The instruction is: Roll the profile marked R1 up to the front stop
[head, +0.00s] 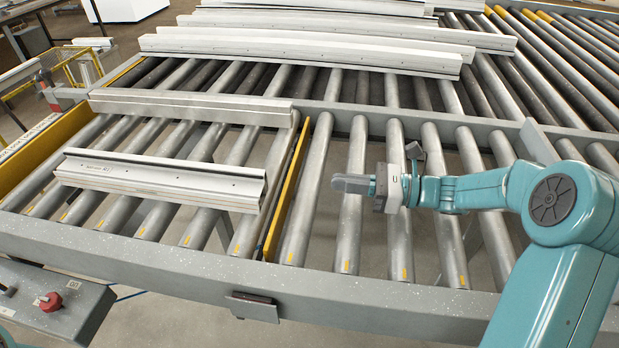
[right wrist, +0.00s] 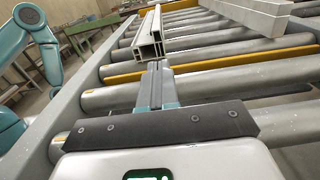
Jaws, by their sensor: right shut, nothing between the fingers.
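A long pale profile (head: 160,178) with small dark print near its left end lies across the rollers on the left. I cannot read the print surely as R1. Its open hollow end faces me in the right wrist view (right wrist: 150,44). A second pale profile (head: 190,106) lies behind it, also in the right wrist view (right wrist: 252,14). My right gripper (head: 350,184) is shut and empty above the rollers, right of the yellow bar and apart from both profiles. Its fingers show in the right wrist view (right wrist: 155,88). My left gripper is not in view. I cannot tell which part is the front stop.
A yellow upright bar (head: 287,188) stands between rollers, right of the profiles. A grey rail (head: 190,266) runs along the near edge. More long profiles (head: 300,54) lie on the back rollers. A control box with a red knob (head: 51,302) is at lower left. Rollers beneath my gripper are bare.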

